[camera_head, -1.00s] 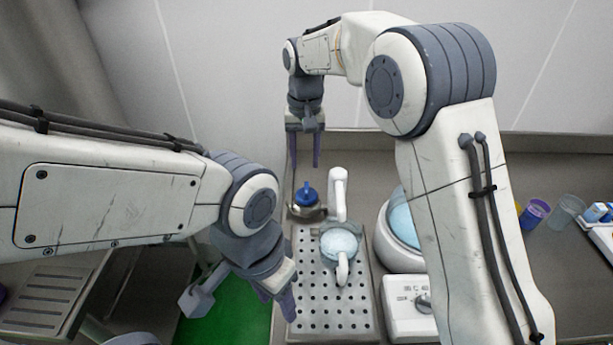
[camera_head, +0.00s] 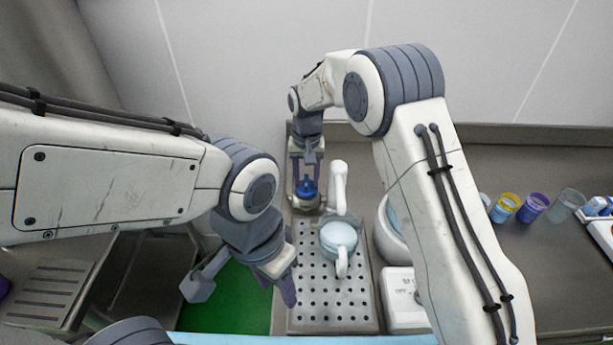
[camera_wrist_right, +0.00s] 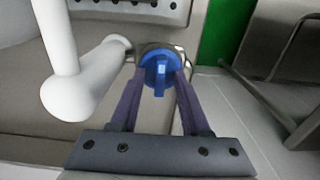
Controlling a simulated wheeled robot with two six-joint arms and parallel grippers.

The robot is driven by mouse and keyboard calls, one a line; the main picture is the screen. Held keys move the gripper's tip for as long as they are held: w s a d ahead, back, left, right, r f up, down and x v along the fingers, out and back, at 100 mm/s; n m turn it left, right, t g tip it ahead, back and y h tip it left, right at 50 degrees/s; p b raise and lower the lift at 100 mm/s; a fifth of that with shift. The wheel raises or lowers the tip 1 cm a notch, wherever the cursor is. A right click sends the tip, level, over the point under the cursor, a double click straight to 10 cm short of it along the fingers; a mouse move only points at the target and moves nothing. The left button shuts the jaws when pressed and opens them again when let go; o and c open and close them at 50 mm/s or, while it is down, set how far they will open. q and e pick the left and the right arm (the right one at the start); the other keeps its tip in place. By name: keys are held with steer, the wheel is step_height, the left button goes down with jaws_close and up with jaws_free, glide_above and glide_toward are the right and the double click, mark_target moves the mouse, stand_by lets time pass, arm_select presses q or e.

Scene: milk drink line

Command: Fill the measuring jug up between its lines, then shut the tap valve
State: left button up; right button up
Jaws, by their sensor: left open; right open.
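The measuring jug (camera_head: 338,236) stands on the perforated drip tray (camera_head: 307,312) under the white tap spout (camera_head: 338,188). Its handle points to the front. Its lines and fill level cannot be read. The blue tap valve knob (camera_head: 305,188) sits on a metal base just left of the spout. In the right wrist view the blue knob (camera_wrist_right: 160,70) shows its raised grip bar. My right gripper (camera_head: 305,178) points down with open fingers on either side of the knob; contact cannot be told. My left gripper (camera_head: 286,288) is open at the tray's left edge, lower left of the jug.
A white machine with a control box (camera_head: 402,298) stands right of the tray, partly behind my right arm. Several cups, one of them purple (camera_head: 533,207), stand at the far right. A green surface (camera_head: 232,300) lies left of the tray. A wall rises behind the counter.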

jaws_close()
steer(key=shift+n, duration=0.3)
steer(key=n+p, duration=0.1)
steer(key=n, duration=0.2)
steer(key=shift+r, duration=0.1)
steer(key=n+p, duration=0.1)
steer(key=n, duration=0.5)
steer(key=shift+w, duration=0.1)
stand_by(0.4)
jaws_free()
